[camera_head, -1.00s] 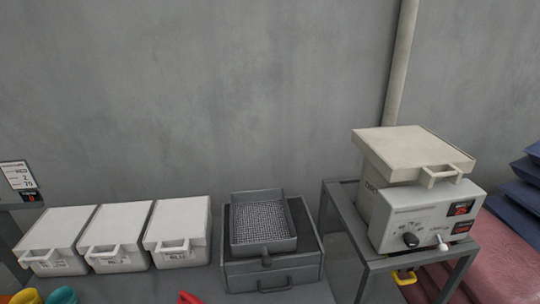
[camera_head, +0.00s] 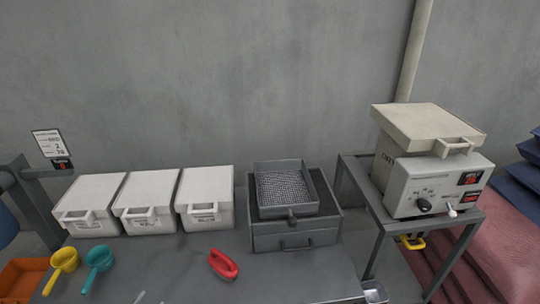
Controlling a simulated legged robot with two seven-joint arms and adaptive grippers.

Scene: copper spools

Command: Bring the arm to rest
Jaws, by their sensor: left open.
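My left gripper (camera_head: 148,298) barely shows at the bottom edge, left of centre. Only small pale tips are in the picture, apart from each other, with nothing seen between them. The rest of it is below the frame. My right gripper is not in view.
Three white lidded bins (camera_head: 205,180) stand along the wall, with a mesh-bottomed tray (camera_head: 287,188) on a grey drawer box to their right. Yellow (camera_head: 62,260) and teal (camera_head: 98,258) scoops lie front left. A machine with a control panel (camera_head: 435,185) stands right.

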